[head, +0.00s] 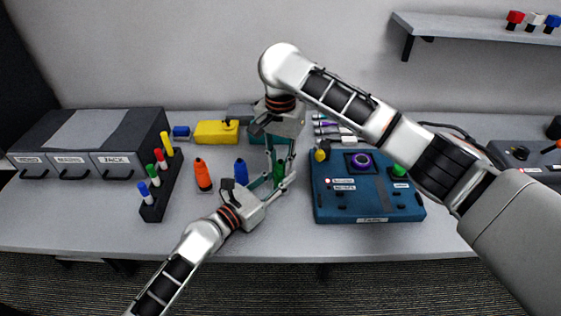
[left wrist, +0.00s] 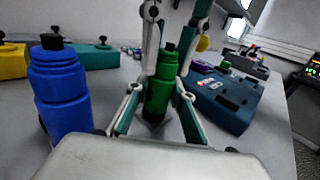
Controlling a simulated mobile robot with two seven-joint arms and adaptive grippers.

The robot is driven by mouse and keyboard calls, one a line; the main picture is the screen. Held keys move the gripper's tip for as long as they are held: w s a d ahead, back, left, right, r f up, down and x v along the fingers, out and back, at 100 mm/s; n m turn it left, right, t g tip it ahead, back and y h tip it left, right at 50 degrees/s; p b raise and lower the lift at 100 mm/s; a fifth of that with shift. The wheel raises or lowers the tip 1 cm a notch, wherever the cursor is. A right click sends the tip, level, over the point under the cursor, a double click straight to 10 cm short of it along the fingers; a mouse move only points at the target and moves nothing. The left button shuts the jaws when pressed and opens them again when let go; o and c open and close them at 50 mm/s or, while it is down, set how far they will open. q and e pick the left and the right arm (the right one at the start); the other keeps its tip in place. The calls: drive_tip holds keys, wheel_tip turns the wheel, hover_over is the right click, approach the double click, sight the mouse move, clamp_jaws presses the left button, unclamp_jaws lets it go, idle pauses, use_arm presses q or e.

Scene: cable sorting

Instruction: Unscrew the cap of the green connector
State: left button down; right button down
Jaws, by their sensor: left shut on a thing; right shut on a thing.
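The green connector (head: 279,171) stands upright on the table between my two grippers. In the left wrist view the green connector (left wrist: 157,97) shows a ribbed body and a dark tip at its top. My left gripper (head: 275,181) is shut on its lower body from the front; its fingers (left wrist: 160,118) flank the connector. My right gripper (head: 279,160) reaches down from above and is shut on the connector's upper end, the cap. The exact contact of the right fingertips is partly hidden, and I cannot see whether the cap has turned.
A blue bottle-shaped connector (head: 241,172) stands close left of the green one, an orange one (head: 202,175) farther left. A rack of colored pegs (head: 160,190) stands beyond. A blue panel box (head: 368,190) is to the right; a yellow box (head: 216,132) lies behind. The front table strip is clear.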

drive_tip(key=n, duration=1.9)
drive_tip(key=shift+n, duration=0.4)
drive_tip(key=n, duration=0.5)
drive_tip(key=shift+r, duration=0.1)
drive_tip(key=n, duration=1.8)
